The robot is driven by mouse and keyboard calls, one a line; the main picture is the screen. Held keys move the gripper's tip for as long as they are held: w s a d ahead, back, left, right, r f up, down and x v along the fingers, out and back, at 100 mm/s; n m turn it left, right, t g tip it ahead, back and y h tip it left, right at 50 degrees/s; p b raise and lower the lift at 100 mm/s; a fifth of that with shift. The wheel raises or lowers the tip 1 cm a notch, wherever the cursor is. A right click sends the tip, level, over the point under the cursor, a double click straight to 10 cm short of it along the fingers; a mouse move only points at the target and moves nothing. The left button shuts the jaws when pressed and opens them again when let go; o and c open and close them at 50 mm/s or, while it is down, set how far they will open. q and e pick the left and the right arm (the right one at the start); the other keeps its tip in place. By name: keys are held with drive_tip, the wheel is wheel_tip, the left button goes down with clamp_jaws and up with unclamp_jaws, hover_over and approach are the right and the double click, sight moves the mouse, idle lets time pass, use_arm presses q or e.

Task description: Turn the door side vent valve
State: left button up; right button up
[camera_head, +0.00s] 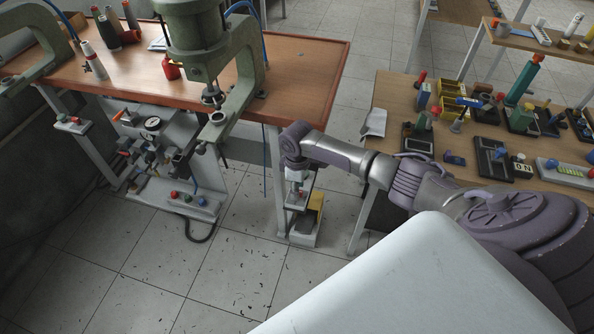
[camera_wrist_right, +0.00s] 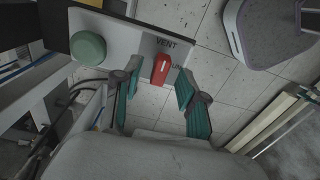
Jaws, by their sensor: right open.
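In the right wrist view, the vent valve's red lever (camera_wrist_right: 160,69) stands on a white panel (camera_wrist_right: 122,38) next to the printed word VENT. My right gripper (camera_wrist_right: 158,78) is open, with a teal-padded finger on each side of the lever in the picture. Gaps show between the lever and both fingers, and the depth between them is hard to judge. In the head view my right arm reaches left to the table's near right leg, with the wrist above a small panel (camera_head: 297,198). The fingers are mostly hidden there. My left gripper is out of view.
A round green button (camera_wrist_right: 88,48) sits left of the lever on the same panel. The wooden press table (camera_head: 310,75) stands just above, its leg close to my wrist. A second table (camera_head: 385,95) holds several small devices to the right. The tiled floor is open in front.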

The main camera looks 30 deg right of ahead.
wheel_tip(320, 180, up, 11)
idle(0.3)
idle(0.4)
